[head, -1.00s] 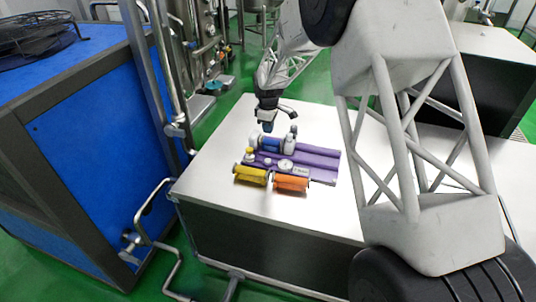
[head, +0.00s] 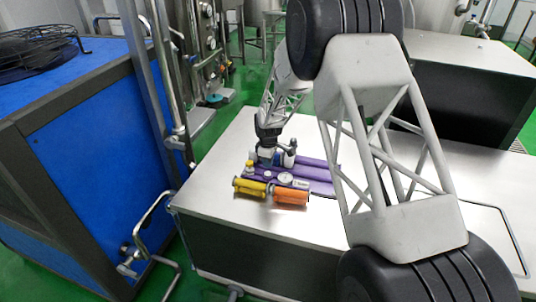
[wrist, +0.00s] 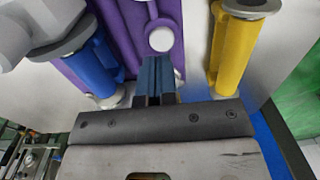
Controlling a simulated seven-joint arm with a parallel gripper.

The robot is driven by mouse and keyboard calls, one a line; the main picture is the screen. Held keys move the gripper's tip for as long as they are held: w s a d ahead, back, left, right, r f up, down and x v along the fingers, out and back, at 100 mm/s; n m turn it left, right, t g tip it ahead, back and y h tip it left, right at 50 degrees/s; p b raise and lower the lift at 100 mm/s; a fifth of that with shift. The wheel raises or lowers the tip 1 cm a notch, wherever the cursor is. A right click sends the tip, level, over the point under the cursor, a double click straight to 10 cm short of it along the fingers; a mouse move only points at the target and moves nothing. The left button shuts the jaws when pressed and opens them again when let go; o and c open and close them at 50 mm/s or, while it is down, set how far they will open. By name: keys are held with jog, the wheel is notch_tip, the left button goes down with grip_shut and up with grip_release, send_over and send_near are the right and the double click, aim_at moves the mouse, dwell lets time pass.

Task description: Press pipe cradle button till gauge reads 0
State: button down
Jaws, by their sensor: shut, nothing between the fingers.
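The purple pipe cradle (head: 318,172) lies on the steel table. A small white round knob, which looks like the button, sits on it (head: 268,175). A plain white disc, apparently the same knob, shows in the wrist view (wrist: 161,39), just beyond my fingertips. The round white gauge (head: 286,179) is to the right of the knob in the head view; its reading is too small to tell. My gripper (wrist: 155,60) is shut and empty, pointing down over the cradle. Whether it touches the cradle I cannot tell.
A yellow cylinder (head: 250,187) and an orange cylinder (head: 291,193) lie along the cradle's near side. A blue cylinder (wrist: 92,67) with metal ends lies left of my fingers in the wrist view. The steel table (head: 225,215) is clear around the cradle.

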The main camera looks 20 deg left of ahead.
aim_at(268, 173)
jog(key=shift+f, duration=1.7)
notch_tip(268, 173, down, 2)
jog(key=shift+s+f, duration=0.1)
jog(key=shift+s+d+f, duration=0.15)
jog(key=shift+s+f, duration=0.1)
jog(key=shift+f, duration=0.1)
notch_tip(268, 173, up, 16)
jog(key=w, duration=0.1)
jog(key=shift+w+a, duration=0.25)
